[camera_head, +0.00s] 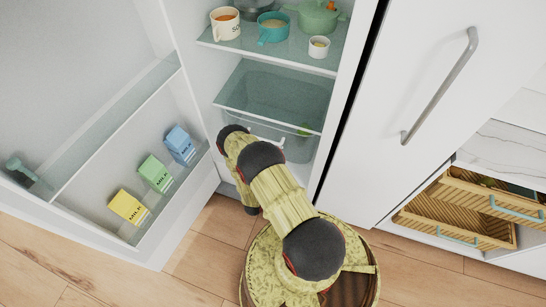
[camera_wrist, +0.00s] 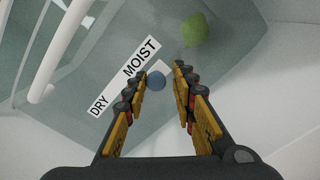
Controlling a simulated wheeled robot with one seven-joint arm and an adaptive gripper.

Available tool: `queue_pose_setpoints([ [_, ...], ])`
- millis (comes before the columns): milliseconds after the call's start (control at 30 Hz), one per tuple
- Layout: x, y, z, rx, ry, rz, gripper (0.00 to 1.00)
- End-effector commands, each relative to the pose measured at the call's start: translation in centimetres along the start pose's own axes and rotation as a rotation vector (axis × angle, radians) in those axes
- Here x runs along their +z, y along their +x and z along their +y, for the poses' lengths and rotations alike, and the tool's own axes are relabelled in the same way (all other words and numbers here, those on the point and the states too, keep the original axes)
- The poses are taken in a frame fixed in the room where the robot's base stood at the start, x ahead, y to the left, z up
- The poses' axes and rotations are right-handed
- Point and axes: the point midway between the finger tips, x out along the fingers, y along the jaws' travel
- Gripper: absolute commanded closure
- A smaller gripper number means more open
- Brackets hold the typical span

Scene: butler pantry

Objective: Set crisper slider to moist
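The crisper slider's blue knob (camera_wrist: 156,81) shows in the wrist view, beside the MOIST end of a white label strip (camera_wrist: 123,75) that reads DRY and MOIST. My gripper (camera_wrist: 164,72) is open, with the knob between its fingers near the tips. The knob lies nearer the left finger, with a gap to the right finger; I cannot tell whether it touches the left one. In the head view the clear crisper drawer (camera_head: 312,124) is low in the open fridge. My arm hides the slider and gripper there.
A green item (camera_wrist: 195,30) lies behind the clear drawer front. A white bar handle (camera_wrist: 60,50) is at the wrist view's left. The open fridge door holds milk cartons (camera_head: 155,172) at left. Cups and a pot stand on the glass shelf (camera_head: 285,52) above. Open drawers (camera_head: 455,215) are at right.

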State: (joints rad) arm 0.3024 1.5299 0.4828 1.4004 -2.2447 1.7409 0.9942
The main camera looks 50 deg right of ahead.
Motion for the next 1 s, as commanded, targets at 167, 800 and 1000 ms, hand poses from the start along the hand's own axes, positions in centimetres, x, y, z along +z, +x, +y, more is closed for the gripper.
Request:
queue_pose_setpoints([
  [167, 0.0, 0.0, 0.0, 0.001, 0.000, 0.000, 0.64],
  [800, -0.2, -4.2, 0.2, 0.005, 0.000, 0.006, 0.63],
  [1000, -0.2, -7.8, 0.2, 0.006, 0.000, 0.006, 0.63],
])
